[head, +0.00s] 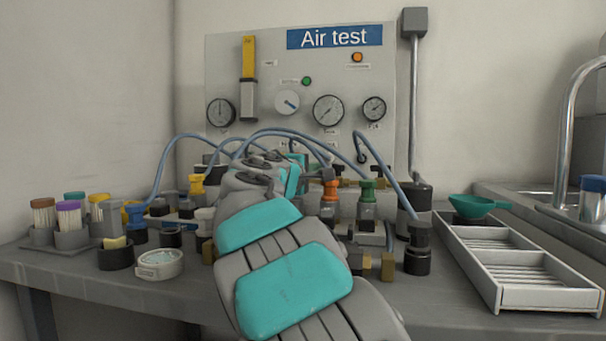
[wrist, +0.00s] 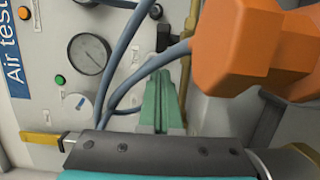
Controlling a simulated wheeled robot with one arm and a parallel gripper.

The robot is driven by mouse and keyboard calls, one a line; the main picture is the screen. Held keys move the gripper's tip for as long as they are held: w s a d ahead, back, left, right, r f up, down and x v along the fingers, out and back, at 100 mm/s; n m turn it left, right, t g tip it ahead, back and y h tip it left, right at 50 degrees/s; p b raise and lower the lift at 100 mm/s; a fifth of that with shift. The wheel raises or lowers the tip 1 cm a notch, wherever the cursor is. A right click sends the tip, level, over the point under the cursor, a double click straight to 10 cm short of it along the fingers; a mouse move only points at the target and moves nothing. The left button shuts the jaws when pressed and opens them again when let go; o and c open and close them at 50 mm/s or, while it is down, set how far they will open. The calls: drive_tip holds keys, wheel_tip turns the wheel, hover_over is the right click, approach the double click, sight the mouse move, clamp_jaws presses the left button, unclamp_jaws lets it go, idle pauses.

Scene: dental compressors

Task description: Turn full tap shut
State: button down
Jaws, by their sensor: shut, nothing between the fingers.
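Several coloured taps stand on the bench among hoses: an orange tap (head: 330,188), a green tap (head: 367,190), a yellow-orange tap (head: 197,184) and a blue tap (head: 135,212). I cannot read which is labelled full. In the wrist view a large orange tap handle (wrist: 245,45) is close, at the upper right. My gripper (wrist: 162,80) shows its green fingers together, empty, to the left of and below this handle in the picture, apart from it. In the head view my arm hides the fingertips and part of the tap row.
The Air test panel (head: 400,60) with gauges stands behind the bench. Blue hoses (head: 165,165) arch over the taps close to my gripper. A white tray (head: 545,298) with a green funnel (head: 478,206) is at right; cups of sticks (head: 42,215) are at left.

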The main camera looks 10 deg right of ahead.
sight(338, 170)
drive_tip(key=shift+w+d, duration=0.15)
drive_tip(key=shift+d, duration=0.45)
drive_tip(key=shift+w+d, duration=0.15)
drive_tip(key=shift+d, duration=0.45)
drive_tip(key=shift+r, duration=0.15)
